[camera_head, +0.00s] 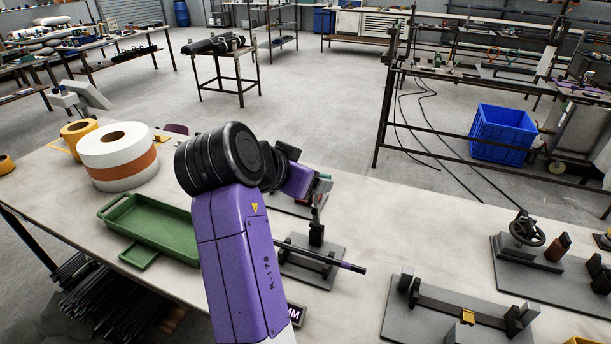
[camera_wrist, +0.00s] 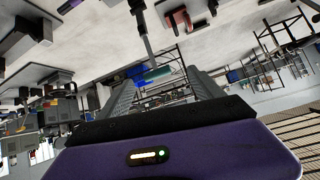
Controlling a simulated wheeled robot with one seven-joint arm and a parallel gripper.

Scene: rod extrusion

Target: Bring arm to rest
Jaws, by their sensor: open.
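My purple arm reaches up from the bottom of the head view and bends to the right over the workbench (camera_head: 180,290). My gripper (camera_head: 319,190) is at its end, small and partly hidden by the wrist, above a grey fixture (camera_head: 305,268). In the wrist view my gripper (camera_wrist: 162,88) has its two grey fingers spread apart, with no object visible between them. A dark rod (camera_head: 340,262) with a purple band near its end lies across the fixture. My arm hides part of the fixture and the rod's left end.
A green tray (camera_head: 150,225) and a white and orange roll (camera_head: 118,158) stand left of my arm. Another fixture (camera_head: 460,315) and a plate with a handwheel (camera_head: 526,228) stand to the right. A blue crate (camera_head: 502,133) is beyond the bench.

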